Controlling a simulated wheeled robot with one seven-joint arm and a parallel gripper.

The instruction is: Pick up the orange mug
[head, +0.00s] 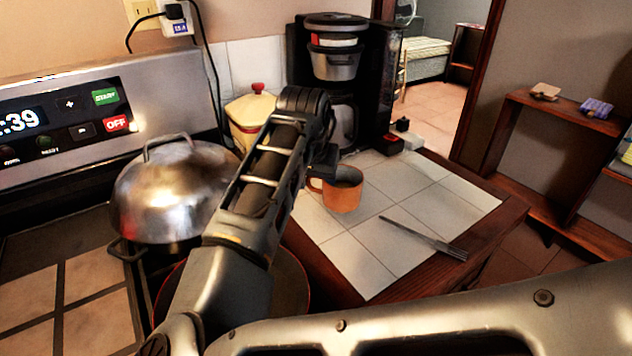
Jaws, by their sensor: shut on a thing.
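The orange mug (342,193) is upright over the white tiled counter, with its handle on the left side. I cannot tell whether its base touches the tiles. My gripper (322,176) is at the handle side of the mug, shut on it. My arm comes in from the lower left and hides most of the fingers, so their exact hold on the mug is not clear.
A fork (425,238) lies on the tiles right of the mug. A black coffee maker (335,60) and a yellow lidded canister (248,115) stand behind. A domed metal pot (170,190) sits on the stove at left. The front tiles (350,262) are clear.

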